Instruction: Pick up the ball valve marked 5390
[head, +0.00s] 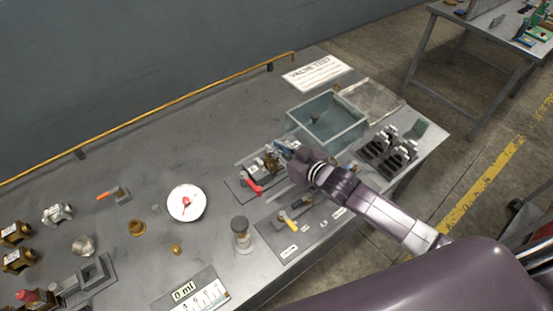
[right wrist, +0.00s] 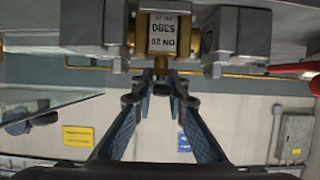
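The ball valve marked 5390 (right wrist: 162,20) shows at the top of the right wrist view. Its white label reads upside down, "DN 20 5390", on a brass body between two grey blocks (right wrist: 224,40). A brass stem points from it toward my fingers. My right gripper (right wrist: 161,88) is open, with its fingertips on either side of the stem's end; I cannot tell whether they touch it. In the head view my right gripper (head: 284,149) is beside a fixture with a red lever (head: 252,187) and partly hides what is there. My left gripper is not in view.
A bluish open tank (head: 328,120) and a "VALVE TEST" sign (head: 317,72) stand behind. Black holders (head: 388,152) are at the right. A white dish (head: 186,203), a dark-topped cylinder (head: 241,235) and loose brass parts (head: 137,228) are left. The bench's back left is clear.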

